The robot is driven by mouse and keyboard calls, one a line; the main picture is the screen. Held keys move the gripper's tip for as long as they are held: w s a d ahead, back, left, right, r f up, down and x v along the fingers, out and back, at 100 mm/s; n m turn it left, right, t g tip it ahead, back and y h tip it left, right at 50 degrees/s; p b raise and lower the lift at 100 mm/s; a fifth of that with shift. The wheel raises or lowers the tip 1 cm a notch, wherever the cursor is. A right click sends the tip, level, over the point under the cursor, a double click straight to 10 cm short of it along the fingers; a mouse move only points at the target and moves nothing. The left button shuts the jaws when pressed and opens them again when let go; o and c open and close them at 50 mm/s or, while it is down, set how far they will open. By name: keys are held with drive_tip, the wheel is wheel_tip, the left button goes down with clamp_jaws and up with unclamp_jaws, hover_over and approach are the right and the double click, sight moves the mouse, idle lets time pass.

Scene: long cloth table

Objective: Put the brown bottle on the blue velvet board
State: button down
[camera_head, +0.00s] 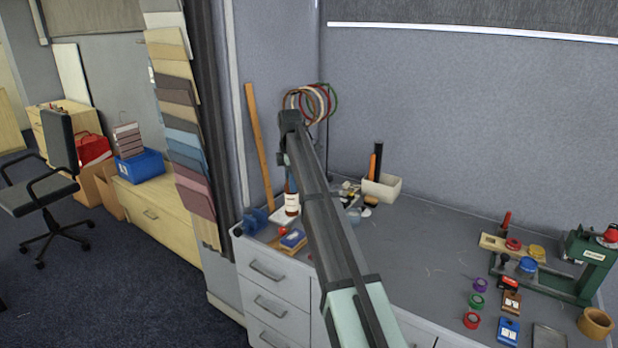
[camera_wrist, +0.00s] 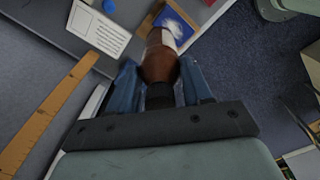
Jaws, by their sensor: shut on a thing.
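The brown bottle (camera_wrist: 159,62) is between the two blue fingers of my gripper (camera_wrist: 160,82) in the wrist view, and the gripper is shut on it. In the head view the bottle (camera_head: 292,204) shows a white label below my gripper (camera_head: 290,178), which is partly hidden by my arm. The blue velvet board (camera_head: 293,238) lies near the table's left front corner, with a tan edge. In the wrist view the board (camera_wrist: 184,30) is just beyond the bottle, which covers part of it. I cannot tell whether the bottle touches anything below.
A blue tool (camera_head: 252,221) stands at the table's left corner. A white card (camera_wrist: 98,30) lies beside the bottle. A white bin (camera_head: 382,188) stands behind my arm. Tape rolls (camera_head: 477,301) and a green machine (camera_head: 585,262) are at right. The middle of the grey table is mostly clear.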

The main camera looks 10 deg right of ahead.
drive_tip(key=s, duration=0.1)
drive_tip(key=s+m, duration=0.1)
drive_tip(key=shift+s+a+f, duration=0.1)
drive_tip(key=shift+s+f, duration=0.1)
drive_tip(key=shift+s, duration=0.2)
drive_tip(key=shift+f, duration=0.15)
wheel_tip(320, 180, down, 6)
idle(0.8)
drive_tip(key=shift+f, duration=0.35)
idle(0.6)
drive_tip(key=shift+c, duration=2)
unclamp_jaws()
